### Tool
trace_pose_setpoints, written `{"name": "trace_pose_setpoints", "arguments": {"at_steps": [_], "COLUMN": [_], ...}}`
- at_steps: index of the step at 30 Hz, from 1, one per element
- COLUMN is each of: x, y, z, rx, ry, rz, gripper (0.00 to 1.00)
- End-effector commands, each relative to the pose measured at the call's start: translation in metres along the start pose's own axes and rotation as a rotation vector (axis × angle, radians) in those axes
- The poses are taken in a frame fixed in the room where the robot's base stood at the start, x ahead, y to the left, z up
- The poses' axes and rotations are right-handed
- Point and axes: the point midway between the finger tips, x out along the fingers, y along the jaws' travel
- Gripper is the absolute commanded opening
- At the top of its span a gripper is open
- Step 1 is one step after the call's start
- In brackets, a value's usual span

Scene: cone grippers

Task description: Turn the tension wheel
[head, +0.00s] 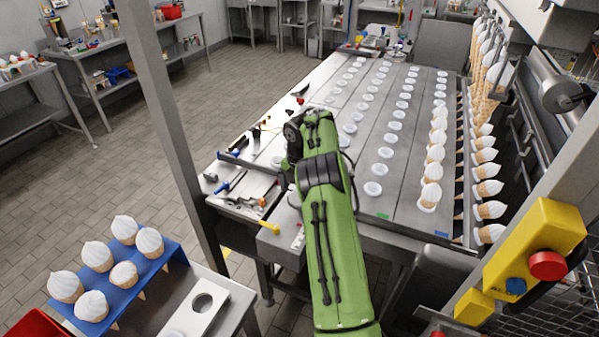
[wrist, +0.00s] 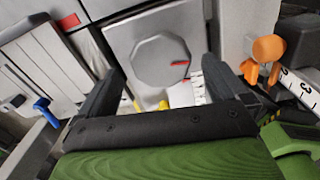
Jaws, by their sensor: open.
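The tension wheel looks to be the grey, eight-sided knob (wrist: 160,62) on a pale square plate in the wrist view. It has a short red mark at its right side. My gripper (wrist: 163,72) is open, with one dark finger to each side of the wheel's lower half in the picture. Nothing is held between the fingers. I cannot tell whether either finger touches the wheel. In the head view my green arm reaches to the table's near left end and hides the gripper and the wheel.
An orange fitting (wrist: 268,50) and a ruler (wrist: 299,87) lie right of the fingers. A blue-handled tool (wrist: 45,112) is at left. The long table (head: 405,205) carries rows of white lids and cones. A blue cone rack (head: 125,285) stands at front left.

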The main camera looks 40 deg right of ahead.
Motion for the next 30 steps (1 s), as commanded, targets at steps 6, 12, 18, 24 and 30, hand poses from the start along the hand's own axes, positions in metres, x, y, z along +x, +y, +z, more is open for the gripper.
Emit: {"name": "trace_pose_setpoints", "arguments": {"at_steps": [6,12,18,24,30], "x": [-0.071,-0.121,-0.139,-0.137,-0.137], "y": [0.001,0.001,0.0,0.0,0.0], "z": [0.001,0.0,0.0,0.0,0.0], "rx": [0.0,0.0,-0.001,-0.001,-0.001], "ry": [-0.004,-0.003,-0.003,-0.002,-0.002], "rz": [0.007,0.005,0.003,0.002,0.002], "gripper": [1.0,1.0,1.0,1.0,1.0]}}
